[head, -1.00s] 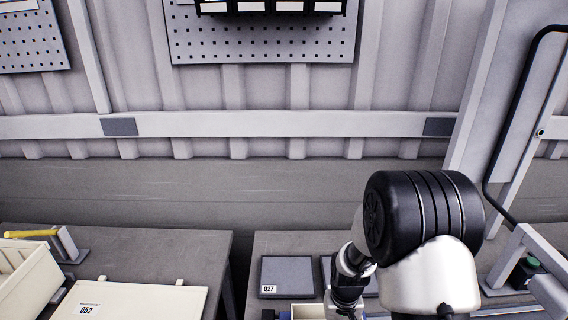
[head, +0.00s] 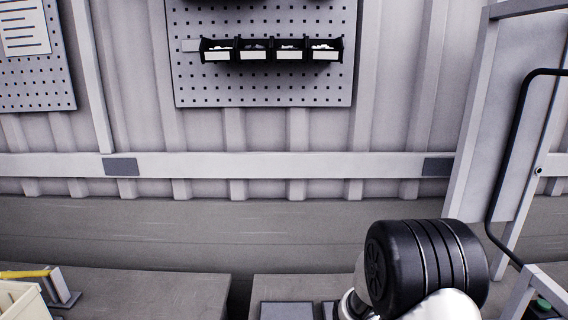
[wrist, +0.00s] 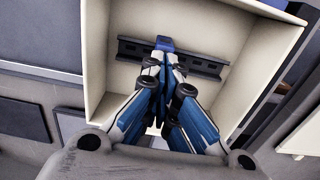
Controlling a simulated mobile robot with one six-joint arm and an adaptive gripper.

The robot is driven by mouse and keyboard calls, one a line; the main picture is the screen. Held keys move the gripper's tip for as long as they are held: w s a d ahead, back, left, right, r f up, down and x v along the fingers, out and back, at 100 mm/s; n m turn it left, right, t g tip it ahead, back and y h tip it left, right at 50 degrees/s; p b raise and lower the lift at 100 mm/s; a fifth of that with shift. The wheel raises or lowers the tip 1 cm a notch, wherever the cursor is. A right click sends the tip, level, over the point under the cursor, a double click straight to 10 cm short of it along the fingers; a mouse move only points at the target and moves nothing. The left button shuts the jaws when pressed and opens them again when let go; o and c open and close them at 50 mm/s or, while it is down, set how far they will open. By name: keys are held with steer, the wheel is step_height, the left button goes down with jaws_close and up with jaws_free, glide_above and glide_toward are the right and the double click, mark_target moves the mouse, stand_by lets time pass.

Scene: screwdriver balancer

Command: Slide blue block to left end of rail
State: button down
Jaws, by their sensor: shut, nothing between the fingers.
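In the wrist view, a dark slotted rail (wrist: 205,63) lies across the inside of a cream open box (wrist: 252,30). A small blue block (wrist: 164,43) sits on the rail, left of its middle in this view. My gripper (wrist: 164,64) is shut and empty, its blue-sided fingers pointing at the rail. Its tips are right by the block and partly cover it and the rail; I cannot tell whether they touch. In the head view the rail, block and gripper tips do not show, only part of my arm low on the right.
The box walls rise around the rail and my fingers. In the head view, a bench (head: 150,295) stands at left with a yellow-handled item (head: 25,274). A pegboard (head: 330,85) with small black bins (head: 270,50) hangs on the wall. A grey frame (head: 545,290) stands at right.

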steer(key=shift+f+b, duration=0.3)
steer(key=shift+f, duration=0.05)
stand_by(0.4)
steer(key=shift+s+a, duration=0.15)
steer(key=shift+a, duration=3.65)
stand_by(1.5)
step_height(320, 180, up, 8)
steer(key=p, duration=0.5)
steer(key=shift+p, duration=0.3)
